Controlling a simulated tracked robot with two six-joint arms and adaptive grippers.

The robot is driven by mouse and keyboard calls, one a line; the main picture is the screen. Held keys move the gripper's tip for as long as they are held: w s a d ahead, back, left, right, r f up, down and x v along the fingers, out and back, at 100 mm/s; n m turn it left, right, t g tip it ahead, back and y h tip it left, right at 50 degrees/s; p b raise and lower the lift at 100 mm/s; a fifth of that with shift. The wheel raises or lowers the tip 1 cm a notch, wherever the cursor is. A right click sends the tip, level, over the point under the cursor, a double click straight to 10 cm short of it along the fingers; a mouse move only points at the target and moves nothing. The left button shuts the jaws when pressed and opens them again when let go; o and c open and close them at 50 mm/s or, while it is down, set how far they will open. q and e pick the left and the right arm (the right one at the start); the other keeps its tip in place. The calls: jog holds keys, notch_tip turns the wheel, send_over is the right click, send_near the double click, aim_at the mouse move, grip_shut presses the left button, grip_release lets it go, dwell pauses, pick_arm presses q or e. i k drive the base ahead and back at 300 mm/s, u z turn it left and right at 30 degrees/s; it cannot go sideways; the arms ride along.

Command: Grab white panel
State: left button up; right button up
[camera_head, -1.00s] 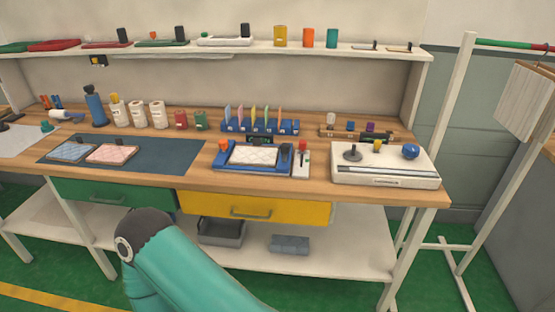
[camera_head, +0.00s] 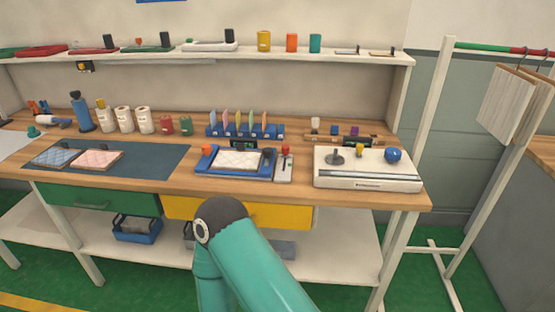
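A white quilted panel (camera_head: 239,160) lies flat in a blue frame device (camera_head: 204,165) at the middle of the workbench. White panels (camera_head: 507,104) also hang from hooks on the rack at the right. I cannot tell which of these the task names. Neither gripper is in view. Only a teal link of one of my arms shows at the bottom centre, in front of the drawers and lower shelf. Nothing touches the quilted panel from above.
Blue and pink quilted pieces lie on a dark mat (camera_head: 155,166) at the left. A white machine (camera_head: 367,169) stands at the right end of the workbench (camera_head: 300,197). A divider rack (camera_head: 245,131) and several rolls stand behind. The hanging rack (camera_head: 437,130) has an upright post.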

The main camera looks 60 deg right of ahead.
aim_at(240, 160)
jog(key=u, duration=1.1)
jog(key=i, duration=0.1)
jog(key=z, duration=2.4)
jog(key=i, duration=1.3)
jog(key=u, duration=0.25)
